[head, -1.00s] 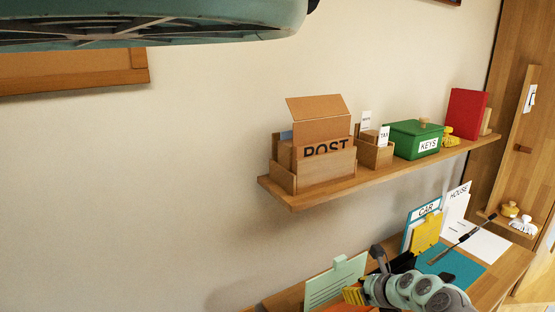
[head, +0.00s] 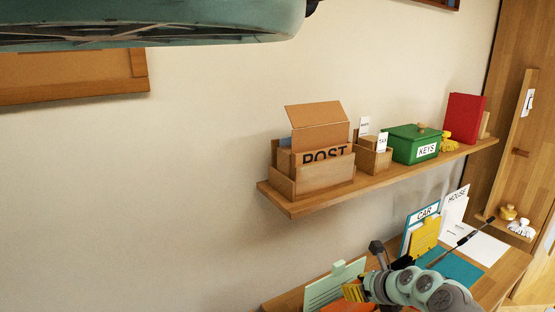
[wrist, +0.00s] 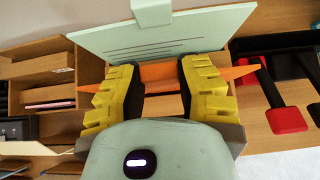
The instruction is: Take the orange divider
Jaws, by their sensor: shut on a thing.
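The orange divider (wrist: 160,72) is between my gripper's yellow fingers in the wrist view. Its pointed ends stick out past the left and right fingers. My gripper (wrist: 158,80) is shut on it, and the fingers hide parts of it. In the head view, my gripper (head: 355,291) is low in the picture, with some orange (head: 345,307) below it at the bottom edge. A pale green clipboard (wrist: 165,38) with dark lines stands just beyond the divider.
Wooden compartments (wrist: 42,62) are on the left in the wrist view, and red-ended black items (wrist: 287,120) on the right. In the head view, a yellow-and-teal CAR board (head: 422,235) stands right of my gripper. A wall shelf (head: 300,205) holding the POST box (head: 312,178) is above.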

